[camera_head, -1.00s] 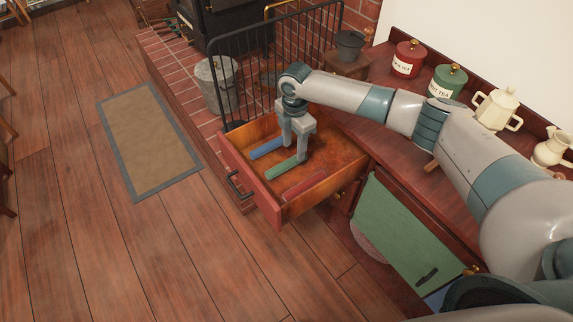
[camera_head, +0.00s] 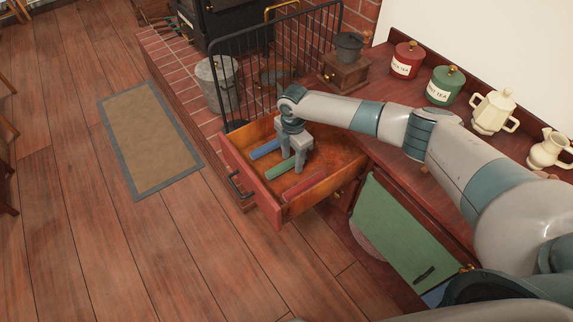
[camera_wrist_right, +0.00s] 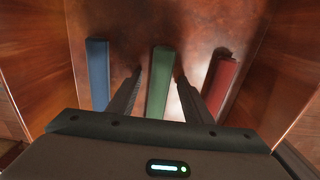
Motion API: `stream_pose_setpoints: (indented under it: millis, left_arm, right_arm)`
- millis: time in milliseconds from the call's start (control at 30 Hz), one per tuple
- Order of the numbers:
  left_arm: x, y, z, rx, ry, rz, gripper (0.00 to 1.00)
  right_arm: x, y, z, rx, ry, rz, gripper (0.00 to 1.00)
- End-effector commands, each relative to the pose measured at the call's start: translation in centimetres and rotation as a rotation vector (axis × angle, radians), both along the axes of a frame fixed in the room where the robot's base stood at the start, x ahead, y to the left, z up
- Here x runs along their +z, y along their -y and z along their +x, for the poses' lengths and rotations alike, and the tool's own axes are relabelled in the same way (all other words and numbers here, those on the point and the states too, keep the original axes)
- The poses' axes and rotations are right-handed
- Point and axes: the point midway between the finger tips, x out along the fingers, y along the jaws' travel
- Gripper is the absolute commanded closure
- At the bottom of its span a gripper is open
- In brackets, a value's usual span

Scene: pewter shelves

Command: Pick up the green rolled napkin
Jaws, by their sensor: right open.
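The green rolled napkin (camera_head: 281,170) lies in the open drawer, between a blue roll and a red roll. My right gripper (camera_head: 291,168) is down inside the drawer at the green napkin. In the right wrist view the green napkin (camera_wrist_right: 159,82) lies between the two open fingers of the right gripper (camera_wrist_right: 158,80), with a gap visible on each side. I cannot tell whether the fingertips touch the drawer floor. Part of the napkin is hidden by the gripper in the head view. My left gripper is not in view.
The blue roll (camera_wrist_right: 97,73) lies left of the fingers and the red roll (camera_wrist_right: 220,83) right of them. The drawer's wooden walls (camera_head: 318,189) surround the rolls. Canisters (camera_head: 446,85) and a coffee grinder (camera_head: 346,68) stand on the counter above.

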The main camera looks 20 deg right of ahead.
Motion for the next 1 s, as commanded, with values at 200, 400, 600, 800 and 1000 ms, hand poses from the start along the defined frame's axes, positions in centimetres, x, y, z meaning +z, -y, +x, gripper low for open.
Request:
stream_pose_setpoints:
  millis: [200,400,600,800,1000]
  left_arm:
    - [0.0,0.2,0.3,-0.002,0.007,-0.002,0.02]
    - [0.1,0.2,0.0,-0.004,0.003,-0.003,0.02]
    - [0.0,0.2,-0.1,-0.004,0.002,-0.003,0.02]
    - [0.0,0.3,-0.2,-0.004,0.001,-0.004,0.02]
    - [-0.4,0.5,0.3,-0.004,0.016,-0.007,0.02]
  right_arm:
    - [0.0,0.0,0.0,0.000,0.000,0.000,0.57]
    - [0.0,0.0,0.0,0.000,0.000,0.000,1.00]
    - [0.1,0.0,0.0,0.000,0.000,0.000,1.00]
    - [0.2,0.0,0.0,0.000,0.001,0.000,1.00]
    - [1.4,0.0,0.1,0.000,0.002,0.002,1.00]
